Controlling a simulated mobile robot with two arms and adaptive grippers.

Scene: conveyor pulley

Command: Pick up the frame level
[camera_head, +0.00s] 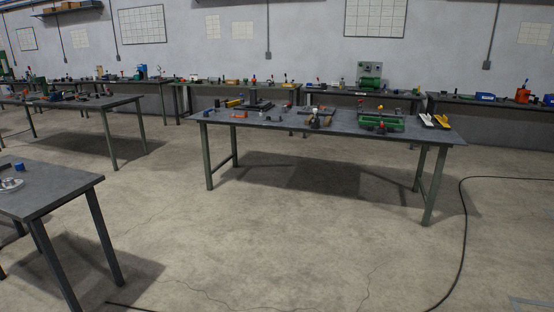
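I cannot pick out the frame level for certain; the tools on the tables are small and far off. The middle table (262,128) carries several small tools. On it are a dark flat block (259,106) at the back left, a yellow item (234,103) beside it, and an orange piece (239,115) near the front left. A green machine part (381,123) sits right of the middle. Neither of my grippers is in view.
A near table (55,195) stands at the left with a metal round part on it. Another table (90,105) is behind it. Benches with tools line the back wall. A black cable (465,215) lies on the floor at the right. The floor (270,240) before the middle table is clear.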

